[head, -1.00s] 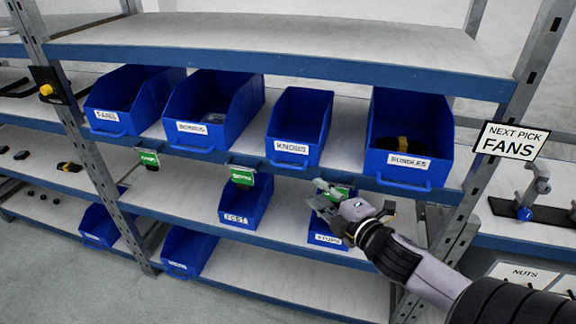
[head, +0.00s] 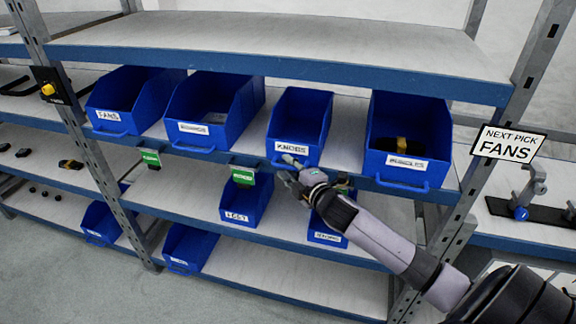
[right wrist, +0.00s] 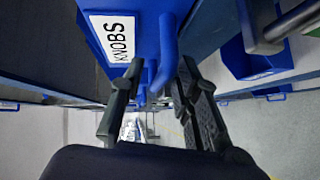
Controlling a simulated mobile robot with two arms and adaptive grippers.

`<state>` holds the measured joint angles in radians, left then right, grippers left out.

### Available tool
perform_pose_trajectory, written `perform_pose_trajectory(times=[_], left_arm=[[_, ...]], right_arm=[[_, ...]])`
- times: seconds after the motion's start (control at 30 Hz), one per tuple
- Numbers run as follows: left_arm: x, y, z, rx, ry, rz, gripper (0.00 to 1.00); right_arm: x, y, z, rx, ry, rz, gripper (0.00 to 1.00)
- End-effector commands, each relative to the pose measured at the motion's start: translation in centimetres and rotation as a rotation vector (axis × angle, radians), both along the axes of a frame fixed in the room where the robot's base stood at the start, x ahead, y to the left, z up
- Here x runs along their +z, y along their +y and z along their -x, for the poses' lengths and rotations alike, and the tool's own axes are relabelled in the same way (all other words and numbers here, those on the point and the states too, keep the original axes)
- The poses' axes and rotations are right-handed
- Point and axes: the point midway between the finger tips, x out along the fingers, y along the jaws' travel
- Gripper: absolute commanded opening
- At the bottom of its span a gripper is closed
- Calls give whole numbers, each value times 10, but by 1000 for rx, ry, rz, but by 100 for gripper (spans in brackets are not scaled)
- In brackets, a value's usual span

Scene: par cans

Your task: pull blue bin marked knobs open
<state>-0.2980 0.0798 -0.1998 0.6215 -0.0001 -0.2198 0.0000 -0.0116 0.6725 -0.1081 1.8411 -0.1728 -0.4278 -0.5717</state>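The blue bin marked KNOBS (head: 300,112) stands on the upper bin shelf, third from the left of the row. Its front label and the blue bar handle below it face me. In the right wrist view, the bin front (right wrist: 140,12) is at the top and its handle (right wrist: 166,52) runs down between my fingers. My right gripper (head: 287,170) is just below the bin's label, at the handle. In the wrist view, its two fingers (right wrist: 157,95) are apart, one on each side of the handle; I cannot tell whether they touch it. My left gripper is not in view.
Neighbouring blue bins stand on both sides, a FANS bin (head: 128,100) at far left and another (head: 408,135) on the right. The blue shelf edge (head: 235,159) runs below them. More bins sit lower, including one (head: 328,232) under my right arm. A grey upright (head: 490,150) stands at right.

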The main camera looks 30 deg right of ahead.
Motion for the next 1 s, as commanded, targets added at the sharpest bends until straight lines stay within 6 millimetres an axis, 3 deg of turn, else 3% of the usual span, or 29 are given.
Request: perform_pose_trajectory(times=[0.4,0.83,1.0], left_arm=[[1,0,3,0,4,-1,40],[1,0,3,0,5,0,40],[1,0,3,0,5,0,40]], right_arm=[[-1,0,-7,0,1,0,29],[-1,0,-7,0,1,0,0],[-1,0,-7,0,1,0,0]])
